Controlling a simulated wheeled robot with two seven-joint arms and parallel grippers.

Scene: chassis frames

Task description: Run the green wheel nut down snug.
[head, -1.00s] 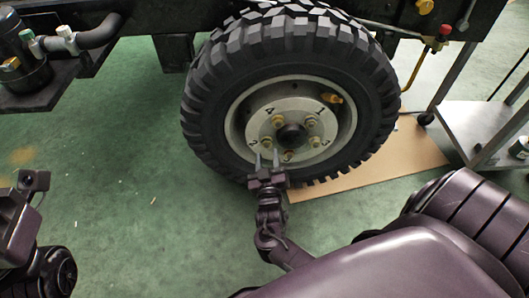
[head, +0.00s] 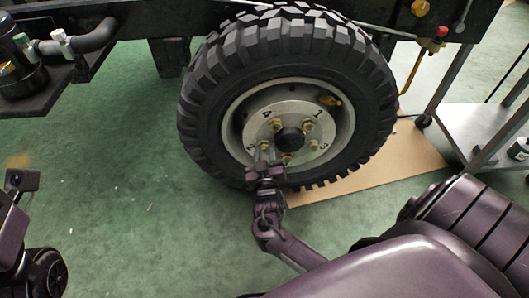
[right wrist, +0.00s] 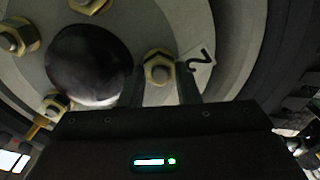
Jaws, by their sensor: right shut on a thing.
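The wheel (head: 212,140) has a pale hub with several brass-coloured nuts and painted numbers around a black centre cap (head: 289,139). My right gripper (head: 264,154) reaches up from below to the hub's lower left. In the right wrist view its two fingers stand on either side of a hex nut (right wrist: 158,68) beside the painted 2, shut on it.
The dark chassis frame (head: 330,20) runs above the wheel. A tan board (head: 400,160) lies under the tyre. A metal trolley (head: 480,125) stands at the right. A yellow valve stem (head: 329,101) sits on the rim. The green floor at left is clear.

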